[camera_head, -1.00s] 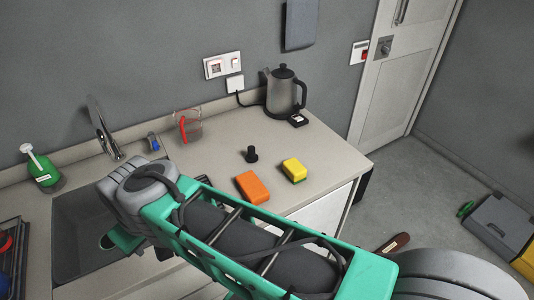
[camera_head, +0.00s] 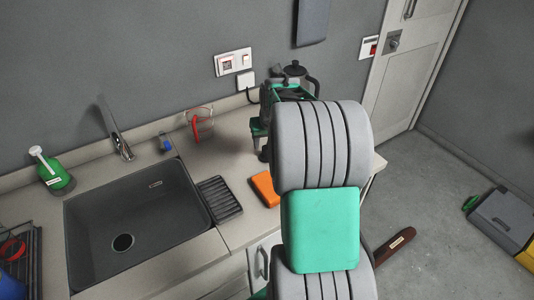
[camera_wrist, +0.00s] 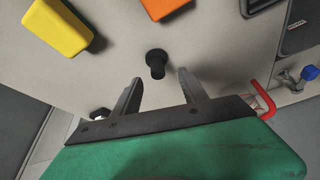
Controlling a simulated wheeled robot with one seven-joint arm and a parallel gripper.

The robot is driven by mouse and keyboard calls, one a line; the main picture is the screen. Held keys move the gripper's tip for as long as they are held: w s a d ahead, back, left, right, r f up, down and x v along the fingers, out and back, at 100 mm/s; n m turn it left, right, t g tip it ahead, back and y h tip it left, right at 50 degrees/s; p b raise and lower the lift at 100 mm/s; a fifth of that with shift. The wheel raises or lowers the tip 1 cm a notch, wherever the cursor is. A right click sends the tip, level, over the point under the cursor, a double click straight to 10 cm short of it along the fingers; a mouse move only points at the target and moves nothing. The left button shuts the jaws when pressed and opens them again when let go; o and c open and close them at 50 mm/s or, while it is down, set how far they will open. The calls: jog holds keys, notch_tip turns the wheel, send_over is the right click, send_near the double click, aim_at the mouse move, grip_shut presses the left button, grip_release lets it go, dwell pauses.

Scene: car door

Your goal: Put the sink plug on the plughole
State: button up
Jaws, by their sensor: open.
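The black sink plug (camera_wrist: 155,62), with an upright knob, stands on the countertop in the wrist view. My gripper (camera_wrist: 159,77) is open, with its two dark fingers pointing toward the plug. The plug shows just beyond the fingertips, roughly in line with the gap between them; I cannot tell the height between them. The plughole (camera_head: 123,242) is a dark round opening with a light rim in the floor of the grey sink (camera_head: 140,212). It is uncovered.
An orange sponge (camera_head: 264,188) and a yellow sponge (camera_wrist: 58,27) lie near the plug. A ridged drainer (camera_head: 219,199) lies beside the sink.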

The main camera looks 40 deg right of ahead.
aim_at(266, 149)
jog(key=p+x, duration=0.1)
jog(key=x, duration=0.4)
jog(key=p+x, duration=0.1)
jog(key=x, duration=0.2)
jog(key=shift+w+d+p, duration=0.1)
jog(key=shift+d+p, duration=0.2)
jog(key=shift+p, duration=0.05)
grip_shut()
